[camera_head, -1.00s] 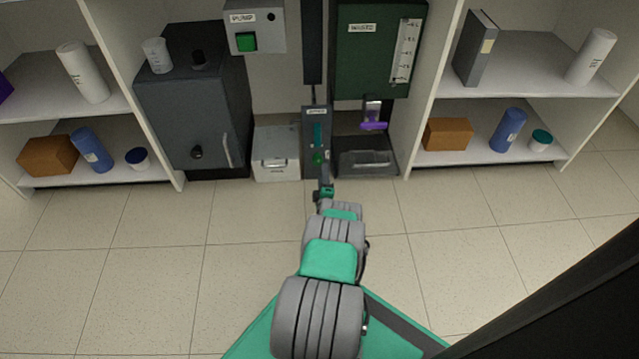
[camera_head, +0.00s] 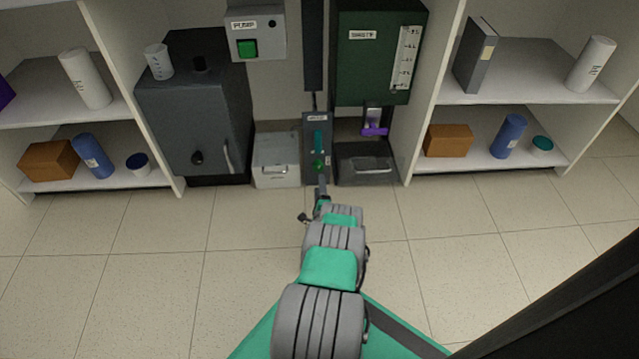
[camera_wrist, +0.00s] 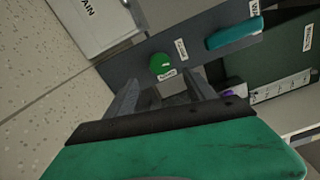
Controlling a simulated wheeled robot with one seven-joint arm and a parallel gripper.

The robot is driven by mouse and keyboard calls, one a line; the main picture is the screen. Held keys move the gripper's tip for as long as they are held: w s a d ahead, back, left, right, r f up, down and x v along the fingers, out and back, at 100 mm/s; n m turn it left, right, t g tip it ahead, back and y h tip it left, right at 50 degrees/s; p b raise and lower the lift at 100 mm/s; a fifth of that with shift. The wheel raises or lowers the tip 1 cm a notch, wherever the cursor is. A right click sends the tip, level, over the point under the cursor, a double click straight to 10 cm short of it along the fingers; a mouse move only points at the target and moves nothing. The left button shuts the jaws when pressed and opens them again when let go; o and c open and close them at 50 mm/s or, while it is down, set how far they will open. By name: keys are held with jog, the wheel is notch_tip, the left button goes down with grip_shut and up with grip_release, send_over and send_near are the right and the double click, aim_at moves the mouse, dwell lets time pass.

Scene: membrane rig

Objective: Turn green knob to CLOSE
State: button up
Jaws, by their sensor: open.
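The green knob (camera_head: 319,164) is a small round knob low on a narrow grey panel (camera_head: 310,172) in the head view. In the wrist view the green knob (camera_wrist: 162,64) sits beyond the fingertips, with a small label on either side of it and a light mark on its face; the label text is hard to read. My gripper (camera_head: 322,190) is just in front of the panel's lower part. In the wrist view my gripper (camera_wrist: 160,88) is open, its two fingers apart, with nothing between them. The knob is clear of both fingers.
A teal handle (camera_wrist: 235,33) is on the same panel beyond the knob. A white drawer box (camera_head: 276,160) stands left of the panel. A dark green tank (camera_head: 375,60) with a purple lever (camera_head: 375,131) stands right. Shelves flank both sides; the floor in front is clear.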

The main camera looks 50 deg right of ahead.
aim_at(318, 169)
jog(key=shift+b+x, duration=2.05)
jog(key=shift+x, duration=2.25)
jog(key=shift+c, duration=0.4)
jog(key=c, duration=1.2)
jog(key=shift+o, duration=0.2)
jog(key=shift+n, duration=0.3)
